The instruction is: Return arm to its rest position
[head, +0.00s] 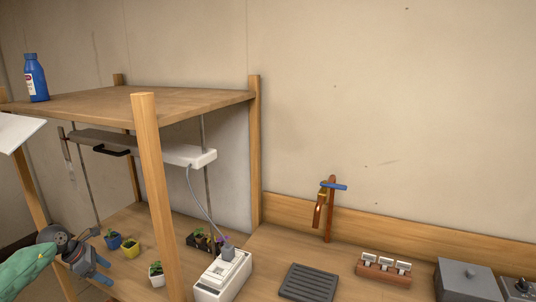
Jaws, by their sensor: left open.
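My left arm comes in at the lower left, with a green sleeve-like part and a grey wrist. My left gripper (105,272) is at its end, with blue-grey fingers pointing right, open. I see nothing between its fingers. It is low at the left, in front of the lower wooden shelf (140,217) and near the small potted plants. My right arm and gripper are outside the view.
A wooden post (160,190) stands right of my left gripper. Potted plants, including a yellow pot (131,250) and a white pot (157,279), are close by. A lamp (190,156) hangs under the upper shelf (150,99), which holds a blue bottle (36,78).

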